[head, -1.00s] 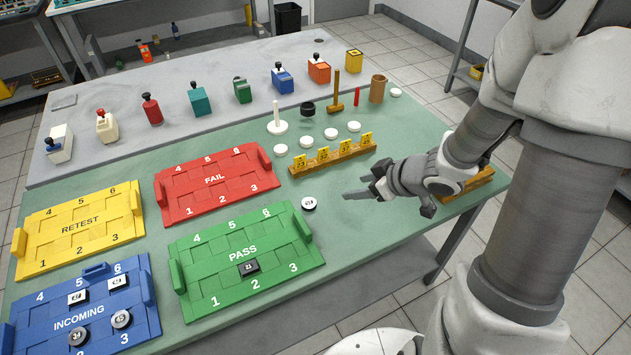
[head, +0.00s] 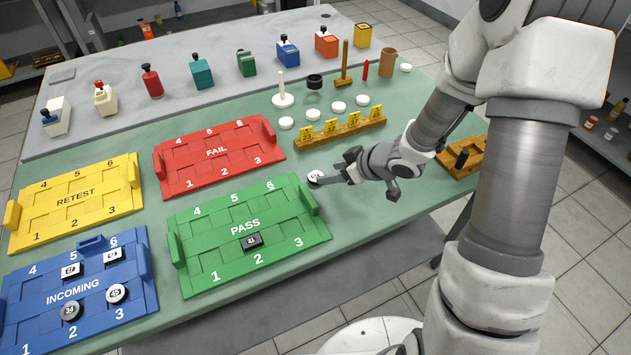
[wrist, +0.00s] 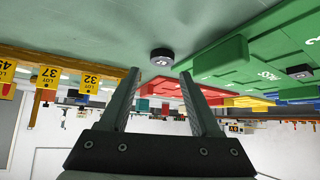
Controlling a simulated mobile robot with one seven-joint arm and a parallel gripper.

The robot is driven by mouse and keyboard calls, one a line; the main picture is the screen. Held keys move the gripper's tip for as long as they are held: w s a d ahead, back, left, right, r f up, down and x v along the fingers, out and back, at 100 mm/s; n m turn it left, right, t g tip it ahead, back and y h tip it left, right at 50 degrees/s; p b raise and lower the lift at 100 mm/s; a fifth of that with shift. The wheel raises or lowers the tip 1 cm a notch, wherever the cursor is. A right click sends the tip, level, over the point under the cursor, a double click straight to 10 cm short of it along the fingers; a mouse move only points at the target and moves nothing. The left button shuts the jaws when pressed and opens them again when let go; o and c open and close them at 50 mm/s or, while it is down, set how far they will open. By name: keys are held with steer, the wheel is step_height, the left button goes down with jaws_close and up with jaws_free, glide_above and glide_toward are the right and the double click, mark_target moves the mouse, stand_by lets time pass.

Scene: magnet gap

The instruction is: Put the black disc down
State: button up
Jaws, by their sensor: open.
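A dark round disc with a white numbered label (head: 315,178) lies flat on the green table, just right of the green PASS tray (head: 222,252). It also shows in the wrist view (wrist: 161,56), straight ahead of my fingertips. My gripper (head: 338,174) is open and low over the table, its fingers pointing left at the disc. In the wrist view my gripper (wrist: 160,78) has nothing between its fingers. In the head view the fingertips overlap the disc's right edge; whether they touch it I cannot tell.
A wooden rack with yellow lot tags (head: 342,129) stands behind my gripper. The red FAIL tray (head: 222,158), yellow RETEST tray (head: 75,203) and blue INCOMING tray (head: 79,286) lie farther left. The table just before the rack is clear.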

mark_target(316, 176)
steer(key=b+x, duration=0.2)
steer(key=x, duration=0.3)
steer(key=shift+a+f+b, duration=0.15)
steer(key=shift+a+b, duration=0.05)
steer(key=shift+b, duration=0.15)
jaws_close()
